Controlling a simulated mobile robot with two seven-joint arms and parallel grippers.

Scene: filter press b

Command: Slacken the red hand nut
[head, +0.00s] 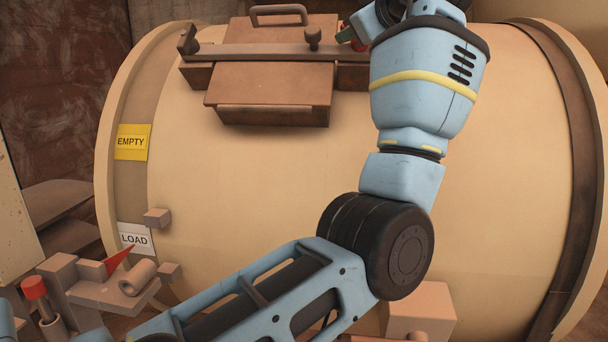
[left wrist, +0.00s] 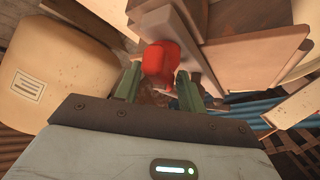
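The red hand nut (left wrist: 158,60) is in the left wrist view, just ahead of my left gripper (left wrist: 159,78). The two green fingers stand apart, with the nut at the gap between their tips. I cannot tell whether either finger touches it. In the head view a small red part of the nut (head: 361,46) shows at the right end of the clamp bar (head: 265,52), mostly hidden by my left wrist. A green fingertip of the left gripper (head: 347,33) shows beside it. My right gripper is not in view.
The bar crosses a brown hatch lid (head: 270,84) with a handle (head: 279,15) on the big cream drum (head: 240,180). Yellow EMPTY (head: 131,142) and white LOAD (head: 135,239) labels sit at left. A red pointer (head: 119,259) and red-capped rod (head: 34,288) stand lower left.

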